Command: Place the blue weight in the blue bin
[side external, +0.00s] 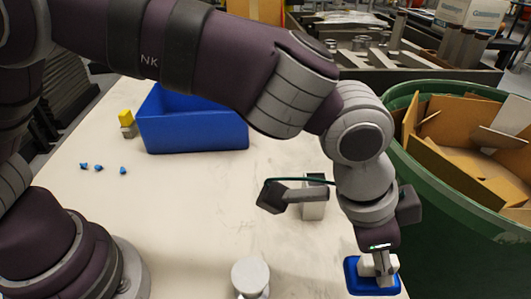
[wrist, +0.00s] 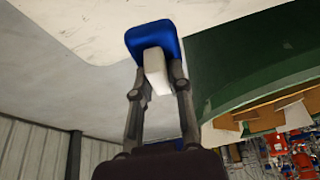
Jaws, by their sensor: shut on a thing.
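The blue weight (side external: 365,284) has a flat blue base and a pale upright grip, and is at the lower right of the side external view. My gripper (side external: 379,266) points down and is shut on the pale grip. In the wrist view the blue base (wrist: 152,37) lies beyond the fingertips, with the pale grip between the fingers (wrist: 158,72). I cannot tell whether the base touches the table. The blue bin (side external: 194,134) stands at the back left of the table, well away from my gripper. Much of its inside is hidden by its front wall and my arm.
A green drum (side external: 420,185) full of cardboard stands close to the right of my gripper. A grey block (side external: 313,208) and a pale round-topped weight (side external: 250,276) stand on the table. A yellow-topped block (side external: 126,118) and small blue pieces (side external: 98,167) are at left.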

